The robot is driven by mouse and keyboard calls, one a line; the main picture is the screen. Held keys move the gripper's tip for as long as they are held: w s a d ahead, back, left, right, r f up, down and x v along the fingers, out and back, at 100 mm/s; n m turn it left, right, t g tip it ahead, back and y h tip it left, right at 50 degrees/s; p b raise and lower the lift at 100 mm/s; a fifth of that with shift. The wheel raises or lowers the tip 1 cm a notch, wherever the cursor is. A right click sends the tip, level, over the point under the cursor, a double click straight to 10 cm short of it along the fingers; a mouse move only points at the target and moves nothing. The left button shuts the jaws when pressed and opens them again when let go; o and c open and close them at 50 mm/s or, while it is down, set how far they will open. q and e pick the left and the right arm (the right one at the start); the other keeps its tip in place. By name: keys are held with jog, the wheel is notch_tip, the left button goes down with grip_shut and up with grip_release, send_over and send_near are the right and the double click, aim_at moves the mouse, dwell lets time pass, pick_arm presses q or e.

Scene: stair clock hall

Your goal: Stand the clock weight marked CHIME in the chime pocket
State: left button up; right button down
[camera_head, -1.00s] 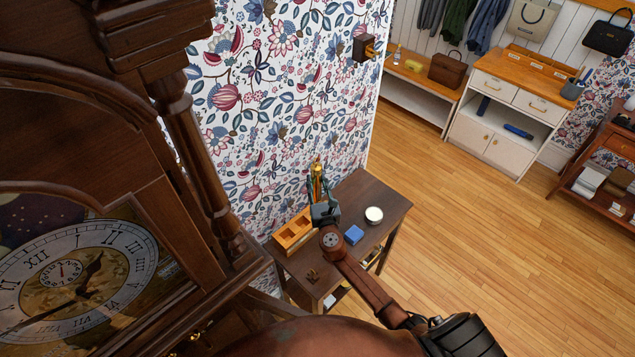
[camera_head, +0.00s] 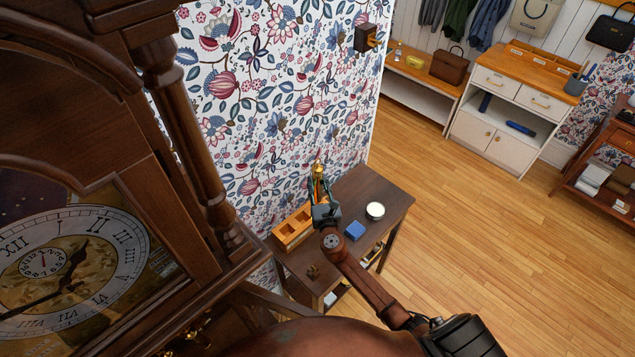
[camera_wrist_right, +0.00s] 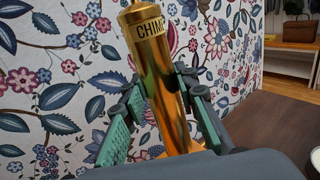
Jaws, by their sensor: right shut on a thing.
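The brass clock weight (camera_wrist_right: 157,75) fills the middle of the right wrist view, a shiny cylinder whose label reads CHIM, with the rest turned out of sight. It stands about upright. My right gripper (camera_wrist_right: 165,110) has its green pads on either side of it and is shut on it. In the head view the weight (camera_head: 317,172) shows small in my right gripper (camera_head: 320,195), over the back of the dark side table. An orange wooden rack with square pockets (camera_head: 290,229) lies on the table, left of the gripper. Pocket labels cannot be read. My left gripper is not in view.
The tall clock (camera_head: 190,150) stands close at the left. Flowered wallpaper is behind; open floor (camera_head: 460,230) lies right.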

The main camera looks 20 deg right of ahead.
aim_at(318, 202)
jog(key=shift+w+f+b, duration=0.1)
jog(key=shift+f+b, duration=0.5)
jog(key=shift+b, duration=0.1)
jog(key=shift+a+f+b, duration=0.1)
jog(key=shift+f+b, duration=3.05)
jog(key=shift+f, duration=0.45)
dwell(2.0)
jog(key=c, duration=1.7)
grip_release()
jog(key=shift+o, duration=1.2)
jog(key=shift+f, duration=0.2)
jog(key=shift+s+f, duration=0.3)
jog(key=shift+f, duration=0.1)
jog(key=v, duration=1.1)
jog(key=shift+s+r, duration=0.3)
jog(key=shift+s, duration=0.05)
